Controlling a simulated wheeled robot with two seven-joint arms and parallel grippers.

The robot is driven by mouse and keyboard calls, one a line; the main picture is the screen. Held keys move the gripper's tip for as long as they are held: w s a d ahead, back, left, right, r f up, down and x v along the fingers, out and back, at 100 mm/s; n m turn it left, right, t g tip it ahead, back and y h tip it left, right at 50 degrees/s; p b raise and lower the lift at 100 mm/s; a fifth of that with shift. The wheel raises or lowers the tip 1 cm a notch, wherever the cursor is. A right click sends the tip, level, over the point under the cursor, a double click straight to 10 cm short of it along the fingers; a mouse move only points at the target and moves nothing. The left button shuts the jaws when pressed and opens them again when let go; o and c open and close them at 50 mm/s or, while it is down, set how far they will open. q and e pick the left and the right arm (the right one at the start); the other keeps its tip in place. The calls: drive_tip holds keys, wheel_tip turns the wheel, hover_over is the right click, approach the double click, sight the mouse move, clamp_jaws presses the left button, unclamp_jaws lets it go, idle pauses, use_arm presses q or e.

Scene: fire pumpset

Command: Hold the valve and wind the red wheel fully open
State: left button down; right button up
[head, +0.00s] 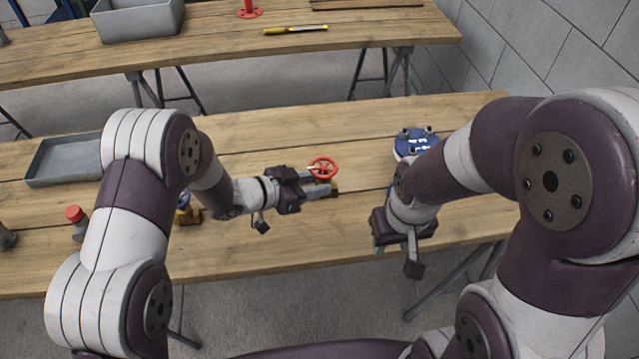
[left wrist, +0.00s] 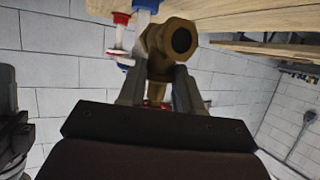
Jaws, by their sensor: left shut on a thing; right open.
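The brass valve (head: 334,187) with its red wheel (head: 323,167) is at the middle of the near bench, wheel upward. My left gripper (head: 318,186) reaches it from the left and is shut on its brass body. The left wrist view shows the brass body (left wrist: 168,45) with its round port between the fingertips (left wrist: 158,88). The fingers hide part of the valve, and I cannot tell whether it touches the bench. My right gripper (head: 397,252) is open and empty near the bench's front edge, to the right of the wheel and apart from it.
A blue-topped round item (head: 414,142) stands behind my right gripper. A grey tray (head: 65,178), a red-capped fitting (head: 76,217) and another brass fitting (head: 188,214) are to the left. The bench (head: 270,258) is clear in front of the valve.

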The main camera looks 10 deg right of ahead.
use_arm(q)
drive_tip(key=w+a+p, duration=0.2)
drive_tip(key=w+a, duration=0.3)
drive_tip(key=a, duration=0.4)
idle(0.5)
drive_tip(key=shift+f, duration=0.1)
drive_tip(key=shift+s+f+b, duration=0.1)
drive_tip(key=shift+f+b, duration=3.5)
drive_tip(key=shift+f, duration=1.65)
drive_tip(key=shift+r, duration=0.1)
